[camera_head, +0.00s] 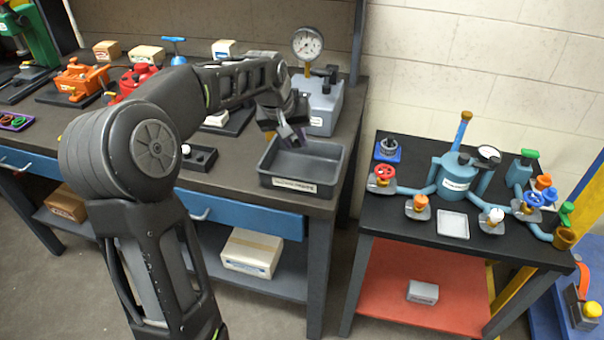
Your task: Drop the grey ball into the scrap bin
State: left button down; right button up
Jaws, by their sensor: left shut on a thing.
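The scrap bin (326,188) is a grey open-topped tray with a white label on its front, at the right end of the long workbench. My left gripper (293,139) points down over the bin's back left part, around the height of its rim or a little above. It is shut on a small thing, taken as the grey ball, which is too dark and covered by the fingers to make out. No grey ball shows clearly anywhere else. The bin's visible floor looks empty. My right gripper is not in view.
A grey device with a round gauge (307,45) stands right behind the bin. A small black tray (199,157) lies to its left. The long workbench (236,178) carries several motors and boxes farther left. A black table (400,222) with a blue tank and valves stands to the right, across a gap.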

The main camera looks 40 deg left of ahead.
pick_arm(q)
jog(key=shift+f+b, duration=0.65)
jog(key=shift+f, duration=0.7)
jog(key=c, duration=1.1)
grip_release()
jog(key=shift+b+v, duration=0.3)
jog(key=shift+v, duration=3.65)
